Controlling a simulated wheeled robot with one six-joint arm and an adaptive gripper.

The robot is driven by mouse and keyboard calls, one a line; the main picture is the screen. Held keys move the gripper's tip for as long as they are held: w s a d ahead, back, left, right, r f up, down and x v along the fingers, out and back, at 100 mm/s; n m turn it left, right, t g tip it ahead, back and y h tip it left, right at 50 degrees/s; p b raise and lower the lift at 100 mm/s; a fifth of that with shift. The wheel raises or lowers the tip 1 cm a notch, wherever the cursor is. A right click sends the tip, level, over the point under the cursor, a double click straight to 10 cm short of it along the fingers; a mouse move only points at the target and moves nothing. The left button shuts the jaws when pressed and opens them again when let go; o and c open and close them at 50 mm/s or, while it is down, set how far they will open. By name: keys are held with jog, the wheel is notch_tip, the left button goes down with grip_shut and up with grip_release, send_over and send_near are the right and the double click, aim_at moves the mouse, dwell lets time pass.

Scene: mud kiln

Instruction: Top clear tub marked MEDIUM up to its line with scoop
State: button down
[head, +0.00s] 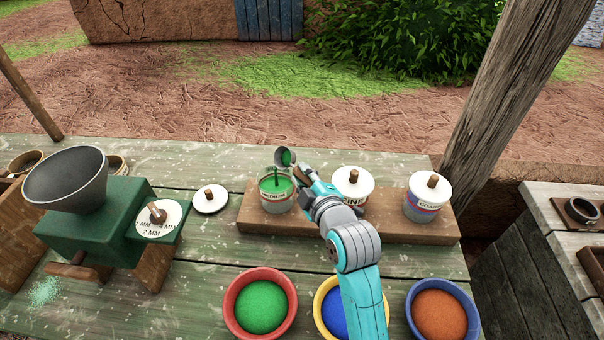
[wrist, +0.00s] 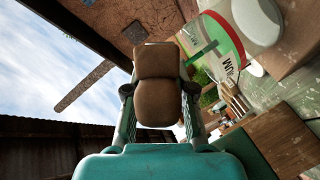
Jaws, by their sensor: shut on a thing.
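The clear tub marked MEDIUM (head: 278,207) stands open and upright on a wooden board, with green grain inside. It also shows, tilted by the camera angle, in the wrist view (wrist: 221,22), with part of its label and a red band. My gripper (head: 306,180) is shut on the brown handle (wrist: 158,88) of the scoop. The metal scoop (head: 285,157) is tipped over the tub's mouth, with green in its bowl. A thin dark green streak runs from near the scoop down into the tub. The exact grain level against the line cannot be told.
Lidded tubs marked FINE (head: 353,185) and COARSE (head: 423,201) stand to the right on the board (head: 395,229). A loose white lid (head: 210,199) lies left. Red (head: 233,316), yellow (head: 322,312) and blue (head: 412,318) bowls of coloured grain stand in front. A green grinder (head: 98,225) stands left.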

jog(key=shift+s, duration=0.1)
jog(key=shift+r, duration=0.75)
jog(key=shift+w+d+r+m, duration=0.1)
jog(key=shift+w+d+m, duration=0.15)
jog(key=shift+m, duration=0.25)
jog(key=shift+w+d+m+g+y, duration=0.15)
jog(key=shift+m+g+y, duration=0.25)
jog(key=shift+m+g, duration=0.6)
jog(key=r+m, duration=0.1)
jog(key=r+m+g+y, duration=0.1)
jog(key=r+m, duration=0.1)
jog(key=shift+w+d+m+g+y, duration=0.25)
jog(key=shift+m+g+y, duration=0.15)
jog(key=shift+r+m+g, duration=0.2)
jog(key=shift+m+g, duration=0.1)
jog(key=shift+m, duration=0.1)
